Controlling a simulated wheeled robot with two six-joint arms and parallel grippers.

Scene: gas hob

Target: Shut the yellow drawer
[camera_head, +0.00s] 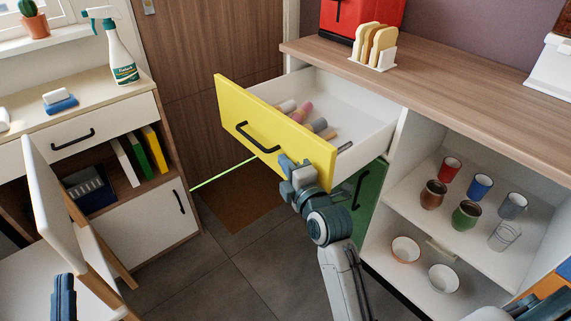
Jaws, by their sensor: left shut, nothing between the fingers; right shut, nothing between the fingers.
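The yellow drawer (235,105) stands pulled out from the cabinet under the wooden counter. Its yellow front has a black bar handle (257,138). Inside the white drawer box lie several small rolled or cylindrical items (303,112), pink, grey and beige. My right gripper (287,164) is shut with nothing in it. It is at the lower right part of the yellow front, right of the handle; I cannot tell whether it touches. My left gripper (62,292) is shut at the bottom left, far from the drawer and partly cut off by the frame.
A green door (369,195) with a black handle is below the drawer. Open shelves at right hold several cups (465,214) and bowls (443,278). A toast rack (374,48) stands on the counter (440,75). A white chair (50,205) stands at left near a low cabinet.

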